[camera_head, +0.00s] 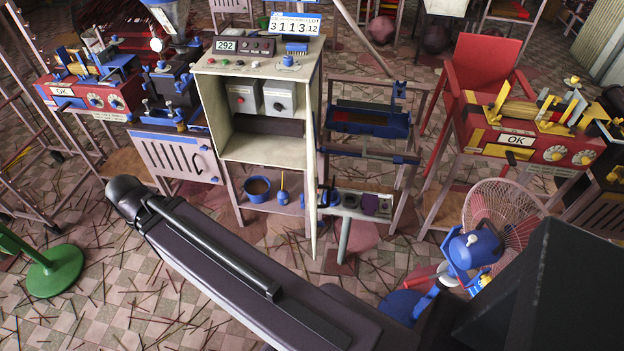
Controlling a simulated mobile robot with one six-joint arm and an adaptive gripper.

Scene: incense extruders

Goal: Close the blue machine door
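A cream cabinet (262,150) with a control panel on top stands in the middle of the view. Its front compartment is open. A narrow cream door panel (313,165) stands swung out at its right side, seen almost edge-on. Left of it is a blue and dark machine (172,88) on a stand with a pale slotted front panel (178,158). I cannot tell for certain which panel is the door of the blue machine. Dark parts of my arm cross the foreground, below and in front of the cabinet. My gripper cannot be made out in this view.
Red machines stand at left (95,97) and right (530,152). A red chair (484,75) is behind the right one. A fan (500,218) stands at lower right, a green round base (55,270) at lower left. Thin sticks litter the tiled floor (120,300).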

